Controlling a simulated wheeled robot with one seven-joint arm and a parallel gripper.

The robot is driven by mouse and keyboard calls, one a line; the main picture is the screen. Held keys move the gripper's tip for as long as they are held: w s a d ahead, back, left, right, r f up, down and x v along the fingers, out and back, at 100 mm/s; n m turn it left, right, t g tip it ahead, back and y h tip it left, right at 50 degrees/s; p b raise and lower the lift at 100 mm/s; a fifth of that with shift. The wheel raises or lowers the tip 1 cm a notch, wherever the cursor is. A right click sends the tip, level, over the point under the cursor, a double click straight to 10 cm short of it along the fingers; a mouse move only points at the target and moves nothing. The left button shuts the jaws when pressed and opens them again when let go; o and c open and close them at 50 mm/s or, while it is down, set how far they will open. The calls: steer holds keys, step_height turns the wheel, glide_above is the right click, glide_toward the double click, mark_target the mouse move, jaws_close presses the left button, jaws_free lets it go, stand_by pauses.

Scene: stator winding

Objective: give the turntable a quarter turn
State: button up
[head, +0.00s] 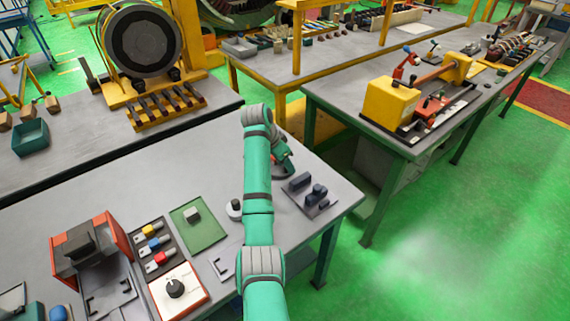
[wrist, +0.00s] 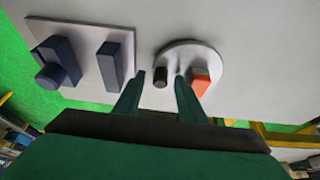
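The turntable (wrist: 207,58) is a light grey round disc on the bench in the wrist view. It bears a short dark peg (wrist: 160,76) near its rim and an orange block (wrist: 200,80) with a greyish top. My gripper (wrist: 160,80) is open, its two green fingers pointing at the disc. In the picture the peg stands between the fingertips, with a gap on each side. I cannot tell whether the tips reach down around it. In the head view my arm hides most of the turntable and the fingers.
A plate with dark blue blocks (wrist: 60,62) lies beside the turntable; it also shows in the head view (head: 324,207). A white round piece with a dark knob (head: 235,209) and a green mat (head: 190,231) lie left of my arm. The bench's right edge is close.

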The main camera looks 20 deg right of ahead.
jaws_close()
steer(key=shift+d+n, duration=0.15)
steer(key=shift+n, duration=0.25)
steer(key=shift+w+d+n+t+y, duration=0.2)
steer(key=shift+d+n+t, duration=0.15)
steer(key=shift+n, duration=0.55)
steer(key=shift+w+d+n+t+y, duration=0.2)
steer(key=shift+d+n+t, duration=0.15)
steer(key=shift+n, duration=0.55)
steer(key=shift+w+d+r+n+t+y, duration=0.1)
steer(key=shift+w+d+n+t+y, duration=0.2)
steer(key=shift+n, duration=0.65)
steer(key=shift+w+d+n+t+y, duration=0.2)
steer(key=shift+d+n+y, duration=0.1)
steer(key=shift+n, duration=0.65)
steer(key=shift+w+d+n+t+y, duration=0.15)
steer(key=shift+w+n+y, duration=0.2)
steer(key=shift+n, duration=0.6)
steer(key=shift+w+d+n+t+y, duration=0.15)
steer(key=shift+w+n+y, duration=0.25)
steer(key=shift+n, duration=0.6)
steer(key=shift+w+d+n+y, duration=0.15)
steer(key=shift+w+n+y, duration=0.2)
steer(key=shift+n, duration=0.6)
steer(key=shift+w+n+y, duration=0.4)
steer(key=shift+n, duration=0.6)
steer(key=shift+w+n+y, duration=0.35)
steer(key=shift+n+y, duration=0.05)
steer(key=shift+n, duration=0.6)
